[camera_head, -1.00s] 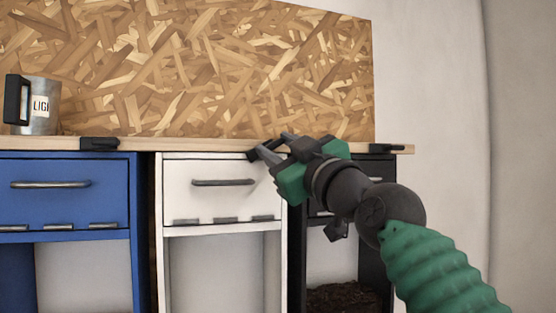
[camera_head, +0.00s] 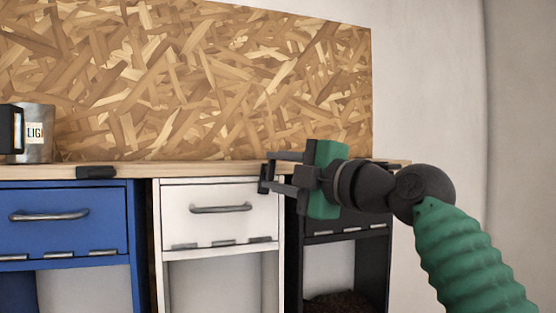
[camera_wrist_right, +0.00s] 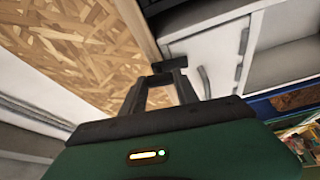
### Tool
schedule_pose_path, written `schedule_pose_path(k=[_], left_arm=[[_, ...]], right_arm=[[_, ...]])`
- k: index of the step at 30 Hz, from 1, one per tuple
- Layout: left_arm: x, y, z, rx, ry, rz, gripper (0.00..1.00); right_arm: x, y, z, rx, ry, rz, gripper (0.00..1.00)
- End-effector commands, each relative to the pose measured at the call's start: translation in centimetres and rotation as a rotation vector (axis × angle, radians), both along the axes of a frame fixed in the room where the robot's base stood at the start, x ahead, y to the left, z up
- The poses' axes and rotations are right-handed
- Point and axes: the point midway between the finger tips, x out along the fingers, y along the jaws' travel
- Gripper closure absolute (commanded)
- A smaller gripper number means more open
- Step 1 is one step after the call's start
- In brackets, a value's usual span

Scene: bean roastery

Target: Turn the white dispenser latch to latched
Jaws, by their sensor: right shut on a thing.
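The white dispenser (camera_head: 219,227) is a drawer-like box with a grey bar handle, under the wooden counter. Its dark latch (camera_head: 263,184) is at its top right corner by the counter edge, partly hidden by my right gripper (camera_head: 275,172), and looks roughly upright. In the right wrist view the latch (camera_wrist_right: 170,65) is a dark bar at the fingertips of the right gripper (camera_wrist_right: 160,82), with the white front (camera_wrist_right: 208,52) beyond. The right gripper is shut on the latch. My left gripper is not in view.
A blue dispenser (camera_head: 62,236) at the left has a black latch (camera_head: 95,172) lying flat along the counter edge. A black dispenser (camera_head: 345,222) stands at the right, partly behind my gripper. A metal mug (camera_head: 38,133) stands on the wooden counter (camera_head: 190,169), otherwise clear at the middle.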

Motion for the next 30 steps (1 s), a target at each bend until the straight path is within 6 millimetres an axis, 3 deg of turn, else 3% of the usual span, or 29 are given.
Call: schedule_pose_path(k=[9,26,27,30], left_arm=[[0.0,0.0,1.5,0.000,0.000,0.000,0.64],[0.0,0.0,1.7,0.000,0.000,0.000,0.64],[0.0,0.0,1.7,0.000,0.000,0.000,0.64],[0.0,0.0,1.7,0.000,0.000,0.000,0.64]], right_arm=[[0.1,-0.1,0.1,-0.134,-0.042,-0.003,1.00],[0.2,0.0,-0.1,-0.168,-0.051,-0.003,1.00],[0.2,0.0,-0.1,-0.168,-0.051,-0.003,0.61],[0.1,0.0,-0.1,-0.167,-0.051,-0.002,0.48]])
